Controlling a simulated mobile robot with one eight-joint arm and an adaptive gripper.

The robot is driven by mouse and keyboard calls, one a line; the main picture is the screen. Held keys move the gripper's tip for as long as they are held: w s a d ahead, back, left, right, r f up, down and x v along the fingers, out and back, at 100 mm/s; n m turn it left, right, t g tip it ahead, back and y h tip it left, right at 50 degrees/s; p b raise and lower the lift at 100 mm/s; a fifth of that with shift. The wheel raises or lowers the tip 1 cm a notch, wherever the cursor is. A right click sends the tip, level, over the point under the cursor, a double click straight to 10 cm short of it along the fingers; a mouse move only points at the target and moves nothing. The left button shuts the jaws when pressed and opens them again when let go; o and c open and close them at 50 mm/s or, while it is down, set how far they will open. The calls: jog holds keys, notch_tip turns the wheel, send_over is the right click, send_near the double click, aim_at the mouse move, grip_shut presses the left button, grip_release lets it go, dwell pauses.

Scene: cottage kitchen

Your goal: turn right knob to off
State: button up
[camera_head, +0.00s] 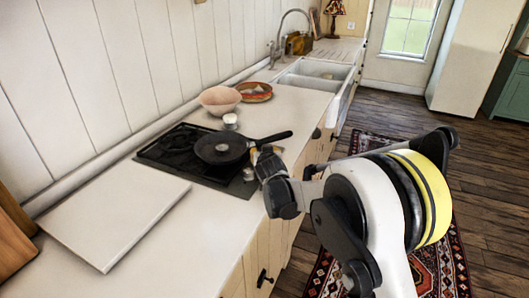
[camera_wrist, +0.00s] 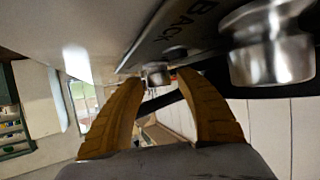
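The black cooktop (camera_head: 160,151) is set in the white counter, with a dark frying pan (camera_head: 222,148) on it. In the wrist view, a large metal knob (camera_wrist: 270,52) is close at the upper right, and a smaller-looking metal knob (camera_wrist: 157,74) shows between my fingertips. I cannot tell which is the right knob, or its setting. My gripper (camera_wrist: 157,80) is open, with its two yellow-orange fingers on either side of the farther knob; contact is not clear. In the head view my gripper (camera_head: 264,158) is at the cooktop's right edge, partly hidden by my arm.
The pan's handle (camera_head: 272,138) reaches out right, close above my gripper. A pink bowl (camera_head: 220,99), a patterned dish (camera_head: 254,91) and a small white jar (camera_head: 230,120) stand behind the cooktop. A white board (camera_head: 115,220) lies in front. The patterned rug (camera_head: 440,262) covers floor at right.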

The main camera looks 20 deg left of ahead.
dwell(0.3)
jog(key=v, duration=1.2)
jog(key=shift+r, duration=0.1)
